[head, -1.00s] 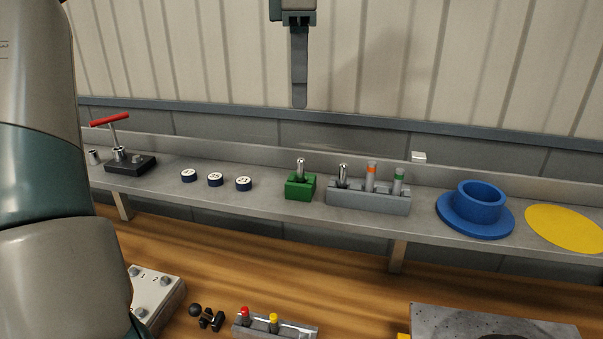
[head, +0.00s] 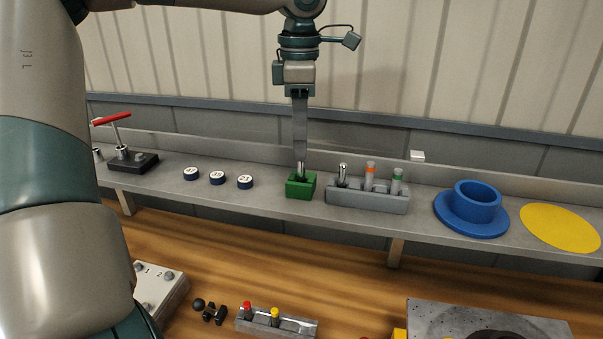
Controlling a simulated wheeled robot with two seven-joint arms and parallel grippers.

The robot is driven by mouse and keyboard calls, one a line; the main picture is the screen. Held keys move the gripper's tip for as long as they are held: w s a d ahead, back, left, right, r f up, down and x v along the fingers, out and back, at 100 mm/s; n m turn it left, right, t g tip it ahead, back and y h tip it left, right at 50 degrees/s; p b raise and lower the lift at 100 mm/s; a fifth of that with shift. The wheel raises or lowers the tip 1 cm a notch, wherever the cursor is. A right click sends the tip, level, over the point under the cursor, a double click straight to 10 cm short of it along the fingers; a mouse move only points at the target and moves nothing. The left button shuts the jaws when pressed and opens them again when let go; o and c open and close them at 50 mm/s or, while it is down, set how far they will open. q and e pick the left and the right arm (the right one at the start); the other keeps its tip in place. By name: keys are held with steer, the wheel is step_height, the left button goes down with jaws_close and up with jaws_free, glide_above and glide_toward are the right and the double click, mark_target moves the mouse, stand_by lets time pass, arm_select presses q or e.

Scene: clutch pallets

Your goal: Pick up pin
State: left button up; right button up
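A silver pin (head: 301,170) stands upright in a small green block (head: 300,187) on the grey shelf in the head view. My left gripper (head: 300,158) points straight down over it, with its fingertips at the pin's top. The fingers are seen edge-on, so their gap is hidden, and I cannot tell whether they touch the pin. A similar silver pin (head: 343,174) stands in the grey rack (head: 367,200) to the right. My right gripper is not in view.
The rack also holds orange-banded and green-banded tubes. Left are several dark round caps (head: 217,178) and a red-handled tool (head: 112,118). Right are a blue flanged cup (head: 472,211) and a yellow disc (head: 560,227). A wooden bench (head: 270,270) lies below the shelf (head: 260,207).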

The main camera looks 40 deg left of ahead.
mark_target(301, 175)
arm_select(q)
steer(key=shift+d+f+p, duration=0.1)
steer(key=shift+f+p, duration=0.3)
steer(key=shift+p, duration=0.05)
step_height(301, 175, down, 4)
steer(key=shift+d+r+p, duration=0.1)
steer(key=shift+p, duration=0.9)
steer(key=shift+f, duration=0.3)
jaws_close()
